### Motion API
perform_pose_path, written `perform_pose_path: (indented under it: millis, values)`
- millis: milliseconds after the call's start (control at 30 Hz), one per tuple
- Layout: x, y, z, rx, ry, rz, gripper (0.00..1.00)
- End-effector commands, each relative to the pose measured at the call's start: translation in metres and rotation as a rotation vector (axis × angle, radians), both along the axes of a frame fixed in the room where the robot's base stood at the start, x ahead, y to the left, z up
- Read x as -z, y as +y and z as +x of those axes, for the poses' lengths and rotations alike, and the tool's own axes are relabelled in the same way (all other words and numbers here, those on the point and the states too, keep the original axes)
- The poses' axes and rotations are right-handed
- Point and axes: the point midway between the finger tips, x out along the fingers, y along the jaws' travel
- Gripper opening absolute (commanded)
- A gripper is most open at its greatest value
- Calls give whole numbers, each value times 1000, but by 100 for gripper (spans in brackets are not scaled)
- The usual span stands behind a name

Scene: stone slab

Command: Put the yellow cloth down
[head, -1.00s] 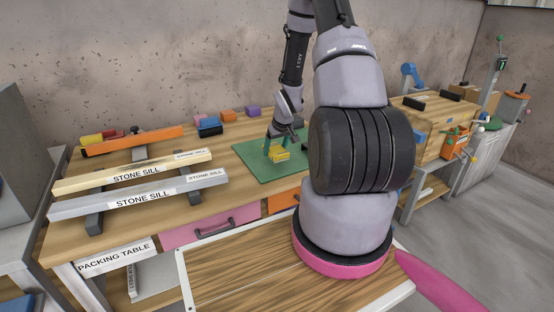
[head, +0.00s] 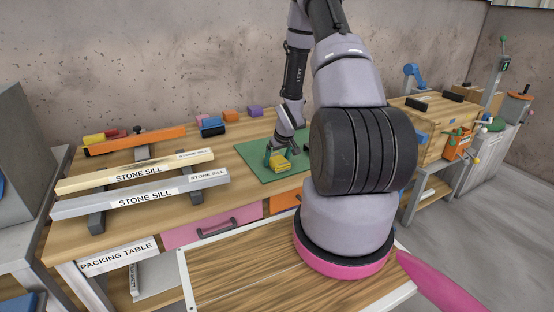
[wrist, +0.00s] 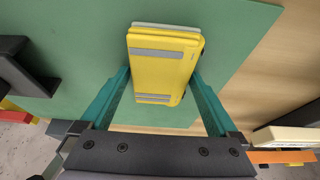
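The yellow cloth (head: 279,163) is a folded block with grey stripes, over the green mat (head: 257,168) on the packing table. In the wrist view the cloth (wrist: 160,72) sits between the two teal fingers of my gripper (wrist: 160,75), with a fingertip against each side. My gripper (head: 279,153) is shut on the cloth and points down at the mat. The cloth is at or just above the mat; I cannot tell whether its underside touches.
Two stone sills (head: 140,178) (head: 145,195) and an orange bar (head: 135,141) lie on supports at the left. Small coloured blocks (head: 232,115) stand behind the mat. Bare mat surrounds the cloth. A wooden box (head: 432,128) stands at the right.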

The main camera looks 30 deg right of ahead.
Motion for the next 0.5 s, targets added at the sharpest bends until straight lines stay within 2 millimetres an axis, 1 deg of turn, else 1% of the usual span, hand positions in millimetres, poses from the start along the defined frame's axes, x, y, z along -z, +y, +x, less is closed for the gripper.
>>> perform_pose_path:
  millis: [167, 267, 367, 500]
  values:
    - [-2, 1, 0, -2, 0, 1, 100]
    - [-10, 1, -3, -2, 0, 1, 100]
    - [-26, 0, -9, 0, -2, 0, 100]
    - [-55, -1, -20, 0, -3, -1, 100]
